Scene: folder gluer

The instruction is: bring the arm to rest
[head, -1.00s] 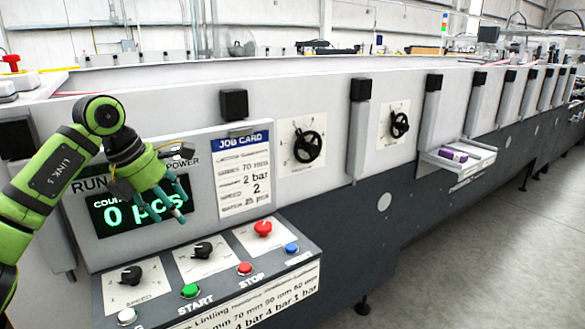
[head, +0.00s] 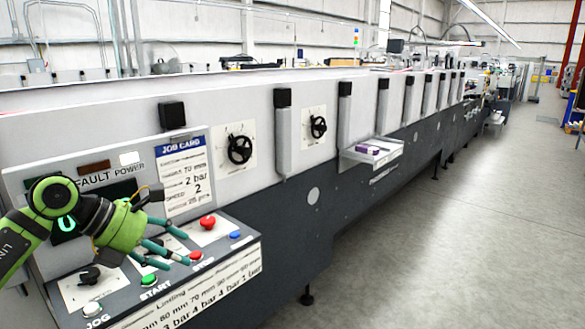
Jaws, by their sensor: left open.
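My left arm comes in from the left edge in the head view. Its gripper (head: 168,255) is open and empty, with teal fingers spread over the sloping control panel (head: 215,262). The fingers cover part of the panel near the red stop button (head: 196,256) and the green start button (head: 149,281). I cannot tell whether they touch the panel. The arm hides most of the counter display (head: 66,228). My right gripper is not in view.
A red mushroom button (head: 207,222) and a blue button (head: 235,234) stand on the panel. A small tray (head: 373,153) holds a purple box.

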